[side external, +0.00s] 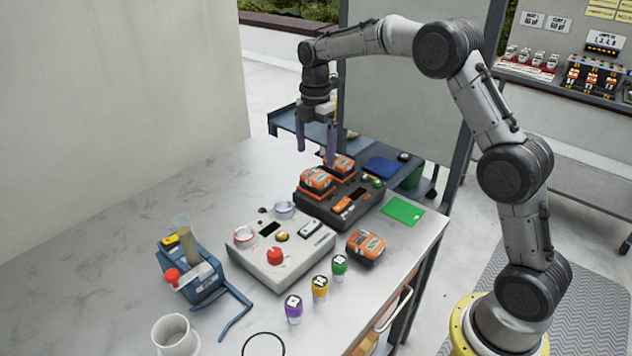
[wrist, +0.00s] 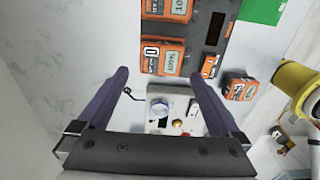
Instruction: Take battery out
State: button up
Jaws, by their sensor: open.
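Two orange-and-dark batteries sit side by side in a dark charger (side external: 318,207). The near battery (side external: 316,181) also shows in the wrist view (wrist: 162,56), just ahead of my fingertips. A third battery (side external: 365,246) lies loose on the table, right of the wrist view's middle (wrist: 240,89). My gripper (side external: 316,156) has purple fingers, spread wide and empty (wrist: 159,73), pointing down above the charger.
A grey control box (side external: 270,275) with a red knob stands in front of the charger. A green card (side external: 402,209) lies right. The table's left side is clear.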

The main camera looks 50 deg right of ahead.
aim_at(316, 174)
notch_tip(316, 174, down, 8)
jog(key=shift+s+f, duration=0.15)
dwell(0.4)
jog(key=shift+c, duration=0.2)
jog(key=c, duration=1.4)
grip_shut()
jog(key=shift+r, duration=0.25)
